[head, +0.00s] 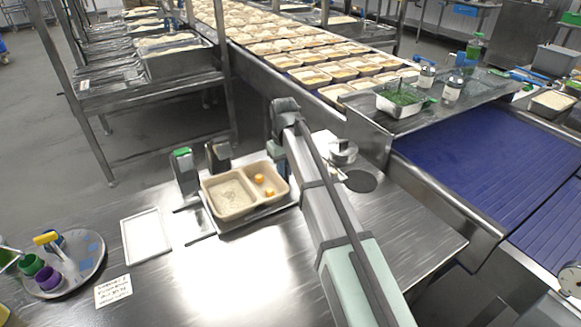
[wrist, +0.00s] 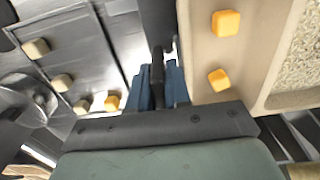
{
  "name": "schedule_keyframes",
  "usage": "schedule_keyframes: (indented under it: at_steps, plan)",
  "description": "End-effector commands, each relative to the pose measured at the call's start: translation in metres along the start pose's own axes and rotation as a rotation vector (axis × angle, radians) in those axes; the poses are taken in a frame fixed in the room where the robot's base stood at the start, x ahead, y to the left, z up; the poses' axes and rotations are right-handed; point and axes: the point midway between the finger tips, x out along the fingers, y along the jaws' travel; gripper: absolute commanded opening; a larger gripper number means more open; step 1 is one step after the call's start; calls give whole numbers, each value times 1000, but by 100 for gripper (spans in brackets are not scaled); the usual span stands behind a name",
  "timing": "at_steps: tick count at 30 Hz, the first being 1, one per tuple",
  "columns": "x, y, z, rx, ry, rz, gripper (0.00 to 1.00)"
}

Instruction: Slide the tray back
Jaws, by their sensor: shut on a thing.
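The beige tray (head: 233,215) has two compartments and lies on a metal base on the steel table. Its left compartment holds rice (head: 230,192); its right one holds two orange cubes (head: 259,179). My gripper (wrist: 160,88) is at the tray's right edge, with its blue fingers shut on a thin dark part there. I cannot clearly make out how that part joins the tray. In the wrist view the tray (wrist: 200,70) is right beside the fingers. In the head view my arm hides the fingertips.
A white-bordered panel (head: 146,237) and a round platter with coloured cups (head: 90,246) lie to the left. A metal pot (head: 343,152) stands right of my arm. A blue conveyor (head: 480,165) is further right.

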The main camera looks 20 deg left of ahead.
Motion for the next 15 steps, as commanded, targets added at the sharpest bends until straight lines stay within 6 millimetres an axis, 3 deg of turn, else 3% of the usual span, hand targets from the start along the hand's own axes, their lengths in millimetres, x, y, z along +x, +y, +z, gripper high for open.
schedule_keyframes:
  at_steps: [3, 9, 15]
  plan:
    - [0, -30, 1, -5, 1, -2, 0]
    - [0, -71, 0, -4, 1, -1, 0]
    - [-1, -91, 0, -2, 1, -1, 0]
